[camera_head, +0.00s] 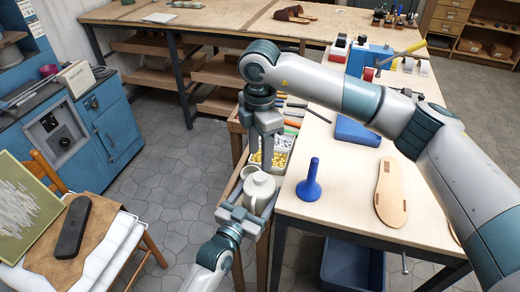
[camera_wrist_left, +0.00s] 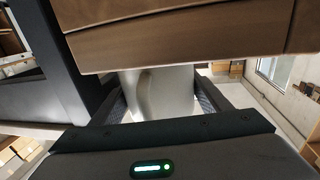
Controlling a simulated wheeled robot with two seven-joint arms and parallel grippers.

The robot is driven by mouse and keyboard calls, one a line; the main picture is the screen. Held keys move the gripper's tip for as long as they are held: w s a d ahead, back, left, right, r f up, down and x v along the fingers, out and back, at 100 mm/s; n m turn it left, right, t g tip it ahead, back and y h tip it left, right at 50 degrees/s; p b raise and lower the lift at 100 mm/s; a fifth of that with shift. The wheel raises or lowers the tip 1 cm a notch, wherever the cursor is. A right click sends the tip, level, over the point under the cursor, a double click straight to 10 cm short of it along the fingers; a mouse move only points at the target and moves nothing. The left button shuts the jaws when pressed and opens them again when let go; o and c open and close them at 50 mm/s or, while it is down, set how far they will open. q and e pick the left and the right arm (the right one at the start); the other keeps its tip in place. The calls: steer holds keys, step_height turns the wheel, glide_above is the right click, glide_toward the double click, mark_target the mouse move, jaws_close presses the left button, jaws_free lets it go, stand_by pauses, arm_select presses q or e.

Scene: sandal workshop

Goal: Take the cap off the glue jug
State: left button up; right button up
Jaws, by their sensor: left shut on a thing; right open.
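In the left wrist view, the pale jug body (camera_wrist_left: 165,92) sits between the left gripper's fingers (camera_wrist_left: 160,102). A pale rounded top shows on the jug, which seems to be the cap (camera_head: 261,178); its edge is hard to make out. My right gripper (camera_head: 267,167) points down, open, just above the jug's top. Whether its fingers touch the cap cannot be told.
A tray of yellow small parts (camera_head: 279,159) lies just behind the jug. My right arm crosses above the bench.

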mark_target(260, 176)
steer(key=shift+f, duration=3.8)
steer(key=c, duration=1.1)
